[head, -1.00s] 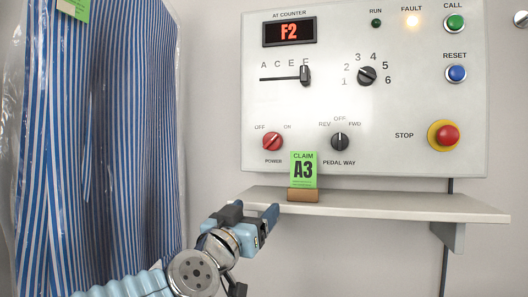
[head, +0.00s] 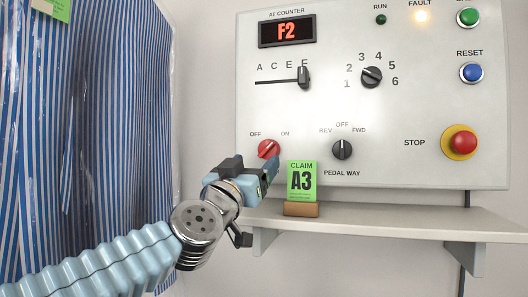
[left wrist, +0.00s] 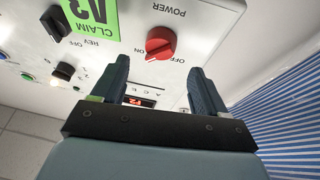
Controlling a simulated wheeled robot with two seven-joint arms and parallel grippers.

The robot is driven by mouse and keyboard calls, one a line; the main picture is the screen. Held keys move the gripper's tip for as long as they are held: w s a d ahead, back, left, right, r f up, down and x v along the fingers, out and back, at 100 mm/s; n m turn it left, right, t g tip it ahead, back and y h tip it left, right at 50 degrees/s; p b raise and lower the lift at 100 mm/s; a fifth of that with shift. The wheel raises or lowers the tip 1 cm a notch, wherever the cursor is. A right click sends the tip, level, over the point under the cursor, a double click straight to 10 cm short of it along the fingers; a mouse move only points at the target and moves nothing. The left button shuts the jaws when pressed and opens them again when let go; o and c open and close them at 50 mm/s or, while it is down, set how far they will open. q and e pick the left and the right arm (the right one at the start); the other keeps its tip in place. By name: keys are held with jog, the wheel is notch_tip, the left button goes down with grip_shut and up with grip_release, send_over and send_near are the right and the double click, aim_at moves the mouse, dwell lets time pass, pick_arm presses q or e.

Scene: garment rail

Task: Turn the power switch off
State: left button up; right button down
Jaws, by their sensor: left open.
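The power switch (head: 268,149) is a red rotary knob at the panel's lower left, between the OFF and ON labels. It shows larger in the left wrist view (left wrist: 160,42), where that picture is upside down. Its pale mark there seems to point away from OFF, toward the ON side. My left gripper (head: 258,166) is open and empty, just below and in front of the knob, hiding the POWER label in the head view. In the left wrist view its two fingers (left wrist: 158,68) stand apart, with the knob beyond the gap. No contact shows. My right gripper is not in view.
A green claim card A3 (head: 301,177) stands in a brown holder on the shelf (head: 390,222), close right of my gripper. The pedal way knob (head: 342,149) and red stop button (head: 460,142) are farther right. Striped garments in clear plastic (head: 95,140) hang at left.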

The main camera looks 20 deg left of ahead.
aim_at(265, 152)
pick_arm(q)
jog(key=p+x, duration=0.1)
jog(key=x, duration=0.5)
jog(key=c, duration=1)
jog(key=shift+c, duration=0.2)
